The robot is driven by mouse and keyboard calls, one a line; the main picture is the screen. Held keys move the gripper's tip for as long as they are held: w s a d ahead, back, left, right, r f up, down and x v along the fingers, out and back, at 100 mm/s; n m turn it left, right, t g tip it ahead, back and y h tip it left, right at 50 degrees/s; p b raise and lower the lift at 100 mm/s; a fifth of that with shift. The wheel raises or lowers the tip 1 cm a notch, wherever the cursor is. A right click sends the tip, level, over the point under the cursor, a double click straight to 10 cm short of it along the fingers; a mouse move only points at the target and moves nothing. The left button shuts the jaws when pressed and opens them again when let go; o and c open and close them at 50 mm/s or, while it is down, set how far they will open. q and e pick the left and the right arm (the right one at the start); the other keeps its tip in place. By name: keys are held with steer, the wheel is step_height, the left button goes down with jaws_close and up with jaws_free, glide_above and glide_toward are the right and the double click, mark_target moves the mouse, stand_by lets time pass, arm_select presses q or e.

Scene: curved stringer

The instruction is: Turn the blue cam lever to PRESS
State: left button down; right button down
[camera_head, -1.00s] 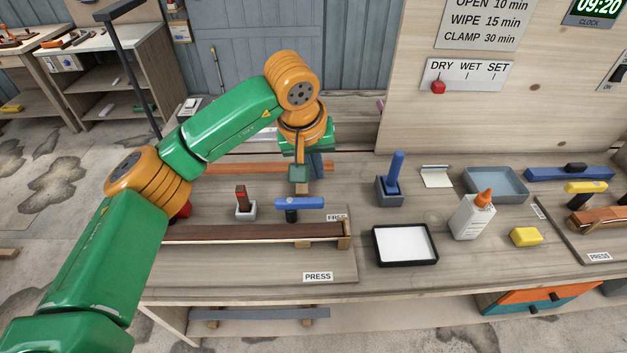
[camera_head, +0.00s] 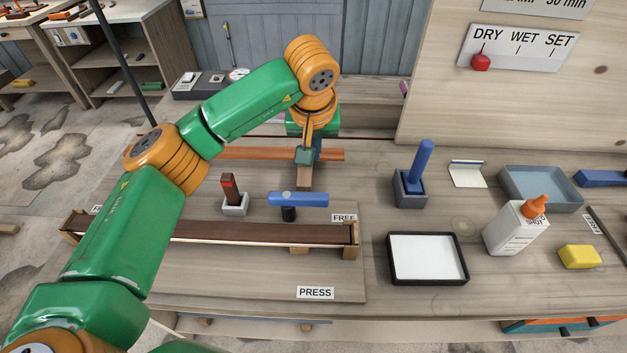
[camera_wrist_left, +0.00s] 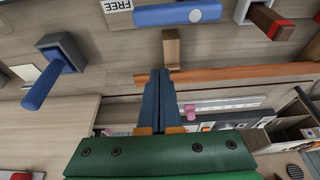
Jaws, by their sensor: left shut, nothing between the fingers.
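The blue cam lever (camera_head: 308,200) sits on a black post (camera_head: 289,214) behind the long dark strip, its bar lying crosswise and pointing right toward the FREE label (camera_head: 343,218). The PRESS label (camera_head: 315,292) lies at the board's front edge. In the left wrist view the lever (camera_wrist_left: 170,15) shows at the top, beside the FREE label (camera_wrist_left: 117,4). My left gripper (camera_wrist_left: 160,74) is shut and empty, behind the lever and apart from it, near a small wooden block (camera_wrist_left: 171,48). In the head view the gripper (camera_head: 318,150) is partly hidden by its own wrist parts. My right gripper is out of view.
A grey holder with a red-marked wooden piece (camera_head: 230,190) stands left of the lever. A blue stick in a grey block (camera_head: 417,170), a black-rimmed white tray (camera_head: 428,258) and a glue bottle (camera_head: 515,228) stand to the right.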

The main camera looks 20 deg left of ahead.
mark_target(298, 199)
arm_select(q)
steer(key=f+p, duration=0.1)
steer(key=f, duration=0.1)
steer(key=s+f+p, duration=0.1)
steer(key=f+p, duration=0.1)
steer(key=f, duration=0.1)
steer(key=f+p, duration=0.1)
steer(key=f, duration=0.1)
steer(key=shift+s+d+f+p, duration=0.15)
steer(key=shift+s+f+p, duration=0.15)
steer(key=shift+p, duration=0.1)
steer(key=shift+w, duration=0.1)
steer(key=shift+f, duration=0.1)
steer(key=shift+d+m+b, duration=0.1)
steer(key=shift+m+b, duration=0.2)
steer(key=shift+b, duration=0.15)
